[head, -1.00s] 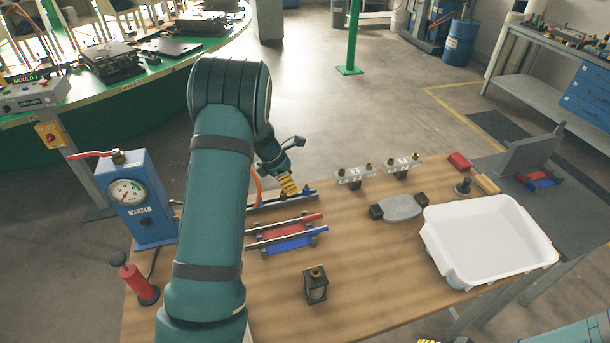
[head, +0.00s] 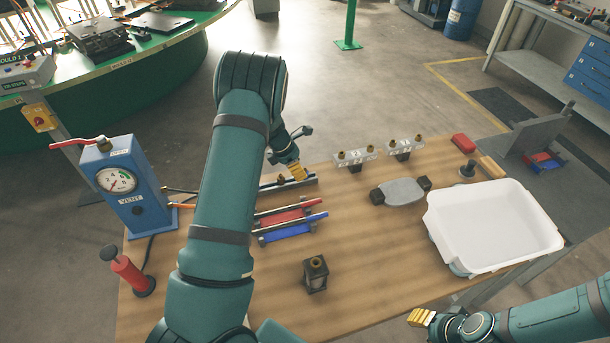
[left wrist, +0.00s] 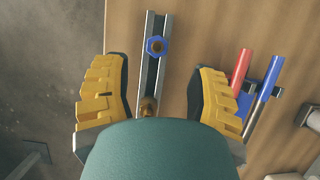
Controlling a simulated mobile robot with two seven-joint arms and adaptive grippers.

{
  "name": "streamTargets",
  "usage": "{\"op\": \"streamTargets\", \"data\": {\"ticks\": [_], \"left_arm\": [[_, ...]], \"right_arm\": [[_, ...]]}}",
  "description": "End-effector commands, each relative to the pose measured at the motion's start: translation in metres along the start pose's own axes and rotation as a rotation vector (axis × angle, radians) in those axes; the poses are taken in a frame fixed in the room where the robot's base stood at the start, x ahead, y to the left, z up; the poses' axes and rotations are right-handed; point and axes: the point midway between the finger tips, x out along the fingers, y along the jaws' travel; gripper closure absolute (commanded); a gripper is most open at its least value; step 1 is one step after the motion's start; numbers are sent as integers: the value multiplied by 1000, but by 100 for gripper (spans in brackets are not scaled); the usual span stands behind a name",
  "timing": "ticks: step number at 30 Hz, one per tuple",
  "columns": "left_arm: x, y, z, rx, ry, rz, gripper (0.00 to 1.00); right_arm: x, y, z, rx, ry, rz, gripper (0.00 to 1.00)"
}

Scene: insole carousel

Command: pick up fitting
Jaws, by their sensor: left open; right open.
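A metal rail (left wrist: 150,77) lies on the wooden table below my left gripper (left wrist: 162,80). It also shows in the head view (head: 290,185). On the rail sits a fitting with a blue hexagonal collar and a brass centre (left wrist: 157,46). A second brass piece (left wrist: 148,105) on the rail is partly hidden by my wrist. My left gripper, at the rail in the head view (head: 293,168), is open, with one yellow finger on each side of the rail and nothing between them. My right gripper (head: 419,318) is empty near the table's front edge.
Red and blue tubes (head: 290,222) lie in holders beside the rail. A blue vent box (head: 128,190) and red pump (head: 130,272) stand left. A black block with brass top (head: 316,275), numbered clear blocks (head: 355,157) and a white tray (head: 490,225) share the table.

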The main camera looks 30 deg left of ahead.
Motion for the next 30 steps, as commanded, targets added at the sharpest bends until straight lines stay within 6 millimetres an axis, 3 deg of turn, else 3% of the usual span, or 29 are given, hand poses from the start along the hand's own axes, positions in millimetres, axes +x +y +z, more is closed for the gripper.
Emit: {"op": "streamTargets", "data": {"ticks": [12, 22, 27, 30], "left_arm": [[48, 5, 8, 1, 0, 0, 42], [52, 5, 9, 2, -1, 1, 43], [52, 5, 9, 1, -1, 1, 100], [52, 5, 9, 1, -1, 1, 100]], "right_arm": [[1, 0, 0, 0, 0, 0, 59], [1, 0, 0, 0, 0, 0, 59], [1, 0, 0, 0, 0, 0, 59], [1, 0, 0, 0, 0, 0, 59]]}}
